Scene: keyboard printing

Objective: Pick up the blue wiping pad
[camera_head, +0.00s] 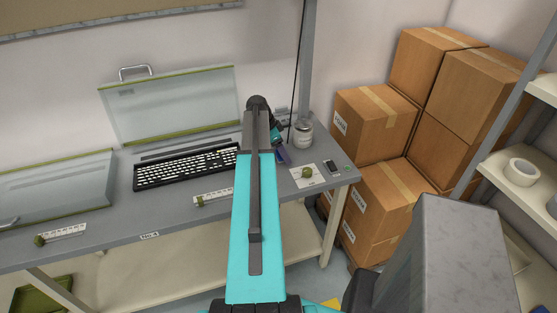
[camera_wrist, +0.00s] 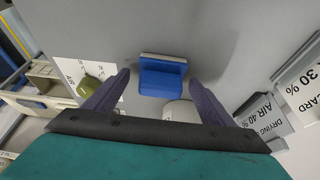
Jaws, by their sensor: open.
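The blue wiping pad (camera_wrist: 162,80) lies on the grey table in the wrist view, with a pale strip along its upper edge. My gripper (camera_wrist: 159,77) is open, with one purple finger on each side of the pad in the picture. Both fingers look apart from the pad, and the gap between them is wider than it. In the head view my arm reaches over the table (camera_head: 100,222) and my gripper shows only partly beside the jar. I cannot make out the pad clearly there.
A lidded jar (camera_head: 302,134) stands close to my gripper. A green knob (camera_head: 307,173) on a white card and a dark device (camera_head: 331,167) are near the right edge. A black keyboard (camera_head: 186,166) lies left of my arm. Labelled drying-agent boxes (camera_wrist: 264,117) show at right.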

